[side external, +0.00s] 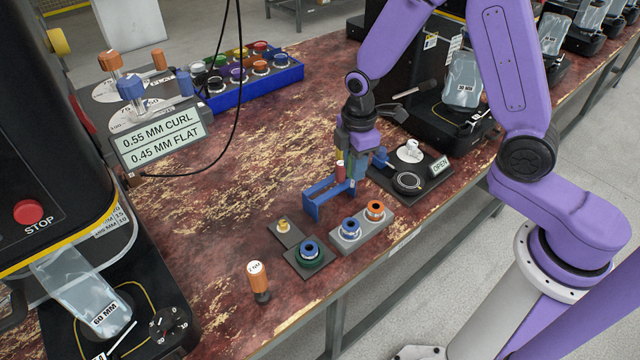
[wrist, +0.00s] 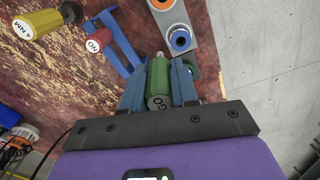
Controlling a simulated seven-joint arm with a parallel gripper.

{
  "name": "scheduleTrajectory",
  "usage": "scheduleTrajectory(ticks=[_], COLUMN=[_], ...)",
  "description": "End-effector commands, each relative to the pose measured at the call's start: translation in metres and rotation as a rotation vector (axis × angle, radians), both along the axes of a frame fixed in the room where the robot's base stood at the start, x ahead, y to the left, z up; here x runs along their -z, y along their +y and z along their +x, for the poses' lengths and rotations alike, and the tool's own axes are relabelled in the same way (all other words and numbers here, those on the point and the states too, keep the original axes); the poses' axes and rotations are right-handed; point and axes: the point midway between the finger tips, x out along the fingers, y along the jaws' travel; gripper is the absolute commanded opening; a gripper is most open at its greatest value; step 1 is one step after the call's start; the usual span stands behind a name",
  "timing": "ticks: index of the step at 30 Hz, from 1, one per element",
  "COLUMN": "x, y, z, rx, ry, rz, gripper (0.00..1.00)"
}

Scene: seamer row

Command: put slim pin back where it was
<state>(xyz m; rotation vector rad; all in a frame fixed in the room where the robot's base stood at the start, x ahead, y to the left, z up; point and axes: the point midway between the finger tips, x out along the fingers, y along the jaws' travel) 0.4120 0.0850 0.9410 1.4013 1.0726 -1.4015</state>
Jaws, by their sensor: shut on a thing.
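My gripper (wrist: 160,78) is shut on a green-handled pin marked GO (wrist: 158,84), held between its two blue fingers. A red-handled pin marked NO (wrist: 98,42) stands in the blue rack (wrist: 124,48). In the side view the blue rack (side external: 314,208) sits on the bench, and my gripper (side external: 357,182) is close beside it, at its right end. The red handle (side external: 340,171) shows by the fingers there.
A grey plate (side external: 338,243) with blue and orange ringed parts lies near the bench's front edge. A yellow-handled tool (wrist: 45,24) shows in the wrist view. A black OPEN fixture (side external: 432,180) is right.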

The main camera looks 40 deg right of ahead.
Motion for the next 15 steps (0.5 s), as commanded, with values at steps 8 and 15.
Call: scheduleTrajectory(ticks=[8, 15], x=[0.027, 0.060], y=[0.011, 0.016], z=[0.049, 0.076], rx=[-0.001, -0.001], ry=[0.003, 0.001], rz=[-0.001, -0.001], gripper=[0.02, 0.02])
